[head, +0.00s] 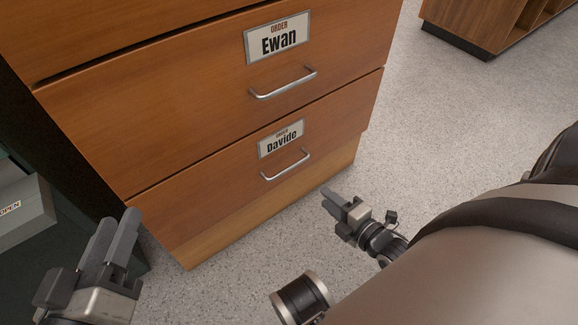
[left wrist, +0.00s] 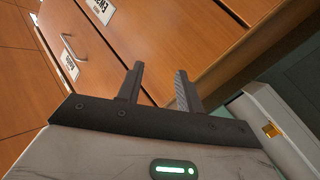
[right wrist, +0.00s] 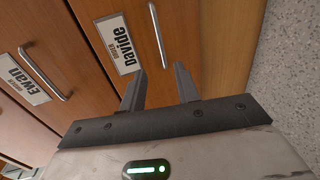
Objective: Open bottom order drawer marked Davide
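The bottom drawer marked Davide (head: 205,190) is shut in the wooden cabinet, with its label (head: 281,138) above a silver bar handle (head: 286,165). In the right wrist view its label (right wrist: 118,43) and handle (right wrist: 158,38) lie beyond my fingertips. My right gripper (head: 328,196) is open and empty, below and right of the handle in the head view, apart from it. My left gripper (head: 120,225) is open and empty at lower left, away from the handle. It also shows open in the left wrist view (left wrist: 158,75).
The drawer marked Ewan (head: 215,85) is shut directly above, with its own handle (head: 284,84). A grey box marked OPEN (head: 22,210) stands at the left. Another wooden unit (head: 480,22) is at the back right. Speckled floor (head: 440,110) is clear right of the cabinet.

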